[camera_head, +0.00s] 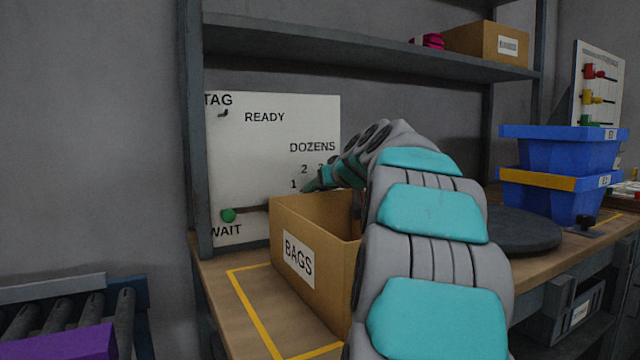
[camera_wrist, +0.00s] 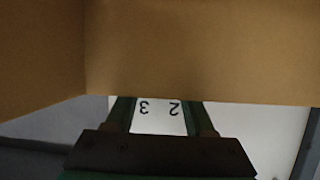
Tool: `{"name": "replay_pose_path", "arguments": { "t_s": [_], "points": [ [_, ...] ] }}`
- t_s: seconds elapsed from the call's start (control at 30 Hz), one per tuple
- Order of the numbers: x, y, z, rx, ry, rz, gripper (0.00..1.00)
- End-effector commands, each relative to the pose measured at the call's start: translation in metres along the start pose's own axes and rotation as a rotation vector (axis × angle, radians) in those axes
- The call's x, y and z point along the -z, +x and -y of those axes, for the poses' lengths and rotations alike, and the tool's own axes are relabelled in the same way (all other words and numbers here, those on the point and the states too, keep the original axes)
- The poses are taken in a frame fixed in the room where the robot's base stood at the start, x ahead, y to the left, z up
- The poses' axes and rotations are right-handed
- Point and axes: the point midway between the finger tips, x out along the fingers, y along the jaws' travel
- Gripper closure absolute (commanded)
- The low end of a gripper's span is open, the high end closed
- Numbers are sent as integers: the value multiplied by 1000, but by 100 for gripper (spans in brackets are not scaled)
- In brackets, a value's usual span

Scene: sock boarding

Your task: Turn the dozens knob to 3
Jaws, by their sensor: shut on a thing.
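The white panel (camera_head: 270,135) carries the label DOZENS, with the digits 1 and 2 and part of another digit beside my arm. My gripper (camera_head: 312,184) is at the panel, just below these digits, mostly behind my own arm and the box. In the wrist view its two fingers (camera_wrist: 160,112) stand apart, with the digits 3 and 2 upside down on the panel (camera_wrist: 240,125) between them. Their tips are hidden behind cardboard. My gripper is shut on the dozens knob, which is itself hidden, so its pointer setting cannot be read.
An open cardboard BAGS box (camera_head: 300,262) stands on the bench close under my arm; its cardboard (camera_wrist: 200,50) fills the upper wrist view. A green-ended lever (camera_head: 229,215) sits near WAIT. Blue bins (camera_head: 550,150) and a dark round plate (camera_head: 520,230) are to the right.

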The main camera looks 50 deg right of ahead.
Motion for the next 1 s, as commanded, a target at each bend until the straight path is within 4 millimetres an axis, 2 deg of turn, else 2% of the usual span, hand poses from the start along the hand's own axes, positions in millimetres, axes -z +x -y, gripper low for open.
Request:
{"name": "replay_pose_path", "arguments": {
  "t_s": [0.13, 0.43, 0.47, 0.5, 0.57, 0.83, 1.0],
  "points": [
    [0, 1, 0, 27, 60, 7, 100],
    [-2, 1, 0, 29, 68, 8, 100],
    [-2, 1, 0, 29, 68, 8, 45],
    [-2, 1, 0, 29, 68, 8, 41],
    [-2, 1, -1, 28, 68, 7, 35],
    [-1, -1, -1, 28, 67, 5, 35],
    [1, -20, -1, 26, 66, 1, 35]
  ]
}}
